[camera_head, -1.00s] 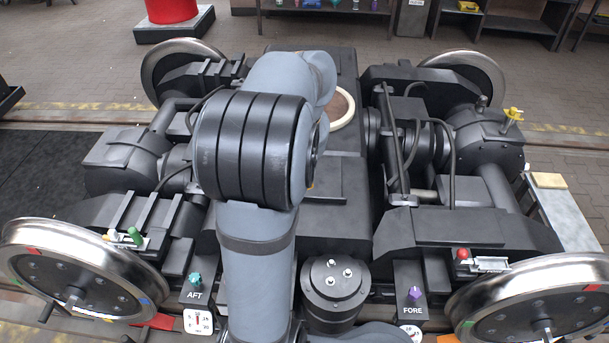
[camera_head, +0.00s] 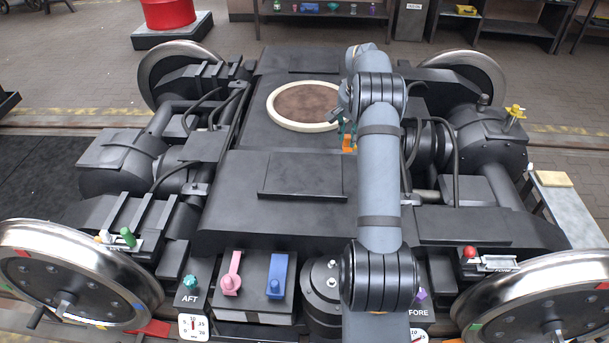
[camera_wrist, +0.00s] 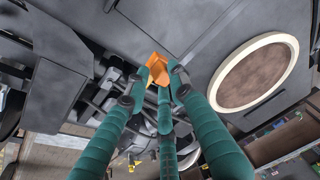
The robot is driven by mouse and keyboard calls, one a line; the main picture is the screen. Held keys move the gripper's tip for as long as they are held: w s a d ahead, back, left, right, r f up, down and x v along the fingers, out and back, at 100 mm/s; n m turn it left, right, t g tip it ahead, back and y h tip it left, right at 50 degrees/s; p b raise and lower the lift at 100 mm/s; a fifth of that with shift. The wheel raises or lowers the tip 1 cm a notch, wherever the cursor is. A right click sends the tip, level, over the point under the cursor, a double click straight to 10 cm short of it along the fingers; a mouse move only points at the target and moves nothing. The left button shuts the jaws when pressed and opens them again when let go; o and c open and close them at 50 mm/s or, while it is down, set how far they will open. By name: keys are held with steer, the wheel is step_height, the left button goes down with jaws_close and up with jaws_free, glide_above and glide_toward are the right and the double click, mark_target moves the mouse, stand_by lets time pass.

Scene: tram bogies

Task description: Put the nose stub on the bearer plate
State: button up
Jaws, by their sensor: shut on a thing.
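My gripper (camera_head: 346,128) has teal fingers and points down over the bogie frame, just right of the round ring. It is shut on a small orange piece (camera_head: 349,144), which may be the nose stub. In the wrist view the orange piece (camera_wrist: 157,68) sits between the tips of my gripper (camera_wrist: 160,84), with part of it hidden by the fingers. No part is clearly marked as the bearer plate. A raised dark rectangular plate (camera_head: 302,177) lies on the near middle of the frame, and a brown disc with a cream ring (camera_head: 303,104) lies behind it.
Pink (camera_head: 231,275) and blue (camera_head: 277,275) levers stand on a box at the front. Black hoses and motor housings (camera_head: 480,135) crowd the right side. A pale side bench (camera_head: 572,215) holds a yellowish block. The frame's middle top is clear.

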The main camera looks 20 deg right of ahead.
steer(key=shift+w+d+r, duration=0.15)
steer(key=shift+d+r, duration=0.15)
steer(key=shift+r, duration=0.2)
steer(key=s+a, duration=0.1)
steer(key=s+r, duration=0.1)
steer(key=s, duration=0.1)
steer(key=s+a, duration=0.1)
steer(key=s, duration=0.1)
steer(key=shift+a+r+p, duration=0.3)
steer(key=s+a+f, duration=0.3)
steer(key=s, duration=0.2)
steer(key=shift+m, duration=0.5)
steer(key=shift+w+a+f+p, duration=0.4)
steer(key=shift+w+a+f, duration=0.65)
steer(key=shift+w+f, duration=0.7)
steer(key=shift+w+a+f+p, duration=0.45)
steer(key=shift+w+a+f, duration=0.65)
steer(key=shift+w+f, duration=0.7)
steer(key=shift+w+a+f+p, duration=0.4)
steer(key=shift+w+a+f, duration=0.65)
steer(key=shift+w+f, duration=0.7)
steer(key=shift+s+f, duration=0.15)
steer(key=shift+f, duration=0.2)
steer(key=o, duration=0.9)
